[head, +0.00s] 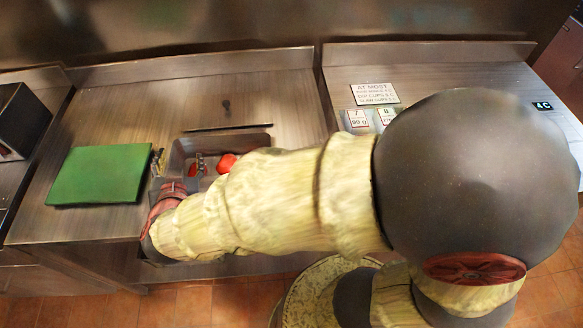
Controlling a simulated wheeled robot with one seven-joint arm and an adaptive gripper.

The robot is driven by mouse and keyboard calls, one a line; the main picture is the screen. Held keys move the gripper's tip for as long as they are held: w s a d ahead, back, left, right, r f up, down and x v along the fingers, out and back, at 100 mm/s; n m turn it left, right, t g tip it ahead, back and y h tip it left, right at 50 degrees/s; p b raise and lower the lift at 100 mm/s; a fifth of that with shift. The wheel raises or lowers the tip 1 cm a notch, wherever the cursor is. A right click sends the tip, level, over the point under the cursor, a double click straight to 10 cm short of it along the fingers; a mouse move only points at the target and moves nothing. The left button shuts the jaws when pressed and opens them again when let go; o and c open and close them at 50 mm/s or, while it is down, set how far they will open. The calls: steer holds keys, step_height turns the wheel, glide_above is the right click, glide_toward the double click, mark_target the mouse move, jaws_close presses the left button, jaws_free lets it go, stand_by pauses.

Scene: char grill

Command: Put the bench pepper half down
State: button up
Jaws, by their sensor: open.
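One red piece (227,163) is by the arm, and another red patch (193,171) shows further left. I cannot tell which is the bench pepper half. My gripper (179,162) is open at the tray's left part, one finger near the tray's left edge and the other over the tray. No piece is clearly held between the fingers. My arm hides the tray's front and right side.
A green board (98,175) lies on the bench left of the tray. A thin dark bar (228,128) lies behind the tray. A sign (376,93) and two number cards (358,120) are on the right bench. Bare steel lies behind the board.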

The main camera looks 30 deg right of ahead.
step_height(320, 180, up, 11)
steer(key=s+d+n+g+y, duration=0.2)
steer(key=n+y, duration=0.3)
steer(key=y, duration=0.2)
steer(key=s+d+f+g+h, duration=0.2)
steer(key=s+d, duration=0.7)
steer(key=s+d+f+g+h, duration=0.2)
steer(key=s+d+g, duration=0.1)
steer(key=s+d, duration=0.6)
steer(key=shift+d+n+h, duration=0.3)
steer(key=shift+d, duration=0.35)
